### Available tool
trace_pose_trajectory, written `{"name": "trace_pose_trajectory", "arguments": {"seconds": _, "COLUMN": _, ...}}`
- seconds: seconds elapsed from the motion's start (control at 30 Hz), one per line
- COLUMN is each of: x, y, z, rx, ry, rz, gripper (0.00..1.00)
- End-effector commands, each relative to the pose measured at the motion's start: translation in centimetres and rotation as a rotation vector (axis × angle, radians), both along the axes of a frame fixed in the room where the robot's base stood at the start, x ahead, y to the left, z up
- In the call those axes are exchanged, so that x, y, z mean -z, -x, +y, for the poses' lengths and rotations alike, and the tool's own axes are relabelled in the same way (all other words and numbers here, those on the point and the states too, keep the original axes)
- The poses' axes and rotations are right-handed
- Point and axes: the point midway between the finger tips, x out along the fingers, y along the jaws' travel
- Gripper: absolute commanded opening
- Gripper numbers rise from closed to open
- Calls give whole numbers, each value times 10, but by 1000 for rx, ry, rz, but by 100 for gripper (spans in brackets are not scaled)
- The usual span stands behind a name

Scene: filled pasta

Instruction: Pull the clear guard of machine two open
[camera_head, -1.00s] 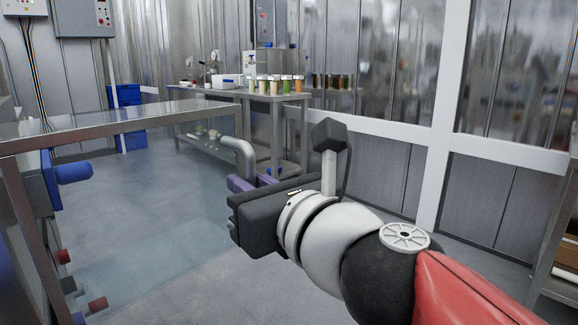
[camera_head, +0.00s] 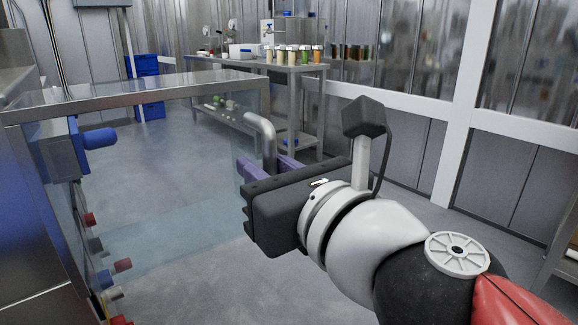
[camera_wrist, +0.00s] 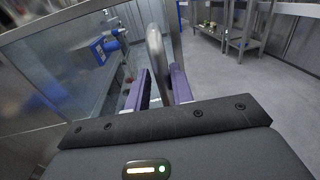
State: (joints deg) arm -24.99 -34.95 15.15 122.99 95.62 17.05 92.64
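The clear guard (camera_head: 180,175) is a see-through panel with a metal top edge. It stands out from the machine at the left of the head view, and it also shows at the left of the wrist view (camera_wrist: 45,80). Its grey bent-tube handle (camera_head: 262,130) is near the free end. My gripper (camera_head: 265,166) has its purple fingers on either side of the handle. In the wrist view, the handle (camera_wrist: 156,55) runs between the fingers (camera_wrist: 158,88) with little gap, and they look closed on it. The contact itself is partly hidden.
Blue and red fittings (camera_head: 97,138) sit on the machine behind the panel. A metal table (camera_head: 300,67) with several jars stands at the back, with blue crates (camera_head: 145,85) to its left. A wall with white rails (camera_head: 465,115) runs along the right. The floor between is clear.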

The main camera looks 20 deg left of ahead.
Motion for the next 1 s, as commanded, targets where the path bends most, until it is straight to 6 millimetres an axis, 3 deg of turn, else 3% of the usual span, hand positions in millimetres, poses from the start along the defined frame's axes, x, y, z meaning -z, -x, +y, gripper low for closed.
{"name": "trace_pose_trajectory", "arguments": {"seconds": 0.37, "x": 0, "y": 0, "z": -3, "rx": 5, "ry": 0, "rz": 1, "gripper": 32}}
{"name": "trace_pose_trajectory", "arguments": {"seconds": 0.8, "x": -3, "y": 38, "z": -54, "rx": 3, "ry": -2, "rz": -1, "gripper": 32}}
{"name": "trace_pose_trajectory", "arguments": {"seconds": 1.0, "x": 0, "y": 45, "z": -64, "rx": 3, "ry": -1, "rz": 1, "gripper": 32}}
